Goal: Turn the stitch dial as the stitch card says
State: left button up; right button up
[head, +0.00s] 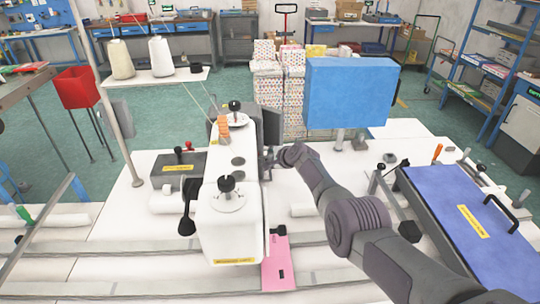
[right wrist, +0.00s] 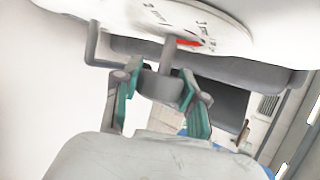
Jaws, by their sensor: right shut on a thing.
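The white sewing machine (head: 228,235) stands on the white table in the middle of the head view. In the right wrist view a white dial plate (right wrist: 205,18) with dark printed marks and a red mark is partly cut off by the top edge. The marks are too cut off to read. A grey dial knob (right wrist: 160,86) sits below the plate. My right gripper (right wrist: 162,92) has its green-padded fingers closed on both sides of this knob. In the head view my right gripper (head: 270,160) is against the machine's right side, where the dial is hidden. I cannot make out a stitch card. My left gripper is out of view.
A pink piece (head: 279,262) lies beside the machine's front. A blue box-like panel (head: 350,92) stands behind my right arm. A blue-topped unit (head: 455,225) with a black handle is at the right. Thread cones (head: 160,57) stand at the back left.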

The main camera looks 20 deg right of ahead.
jog(key=shift+g, duration=0.4)
dwell(0.3)
jog(key=o, duration=1.2)
jog(key=shift+c, duration=0.2)
jog(key=shift+d, duration=0.25)
jog(key=shift+s+r, duration=0.1)
jog(key=shift+s, duration=0.05)
jog(key=shift+s+a+r, duration=0.1)
jog(key=shift+s+r, duration=0.05)
jog(key=shift+s, duration=0.2)
jog(key=s+d, duration=0.3)
jog(key=s, duration=0.8)
jog(key=shift+s+d, duration=0.2)
jog(key=shift+d, duration=0.1)
